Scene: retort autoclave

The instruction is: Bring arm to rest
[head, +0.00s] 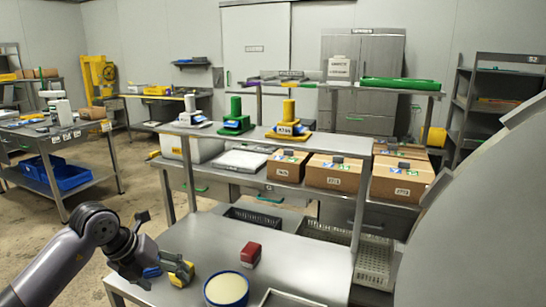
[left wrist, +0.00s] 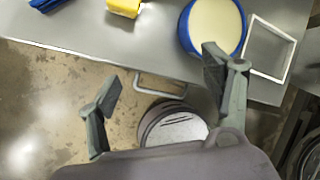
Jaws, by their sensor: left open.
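My left arm (head: 95,235) comes in from the lower left in the head view. My left gripper (head: 140,222) is beside the left edge of the near steel table, above the floor level. In the left wrist view the left gripper (left wrist: 160,92) has its two fingers wide apart with nothing between them. Beyond the fingers lie the table edge and bare floor. My right gripper is in neither view.
The near steel table (head: 200,240) holds a blue-rimmed round tub (head: 227,290), a red block (head: 250,255), yellow and blue items (head: 180,272) and a white frame (left wrist: 268,50). A shelf with cardboard boxes (head: 333,173) stands behind. A large grey curved body (head: 480,220) fills the right.

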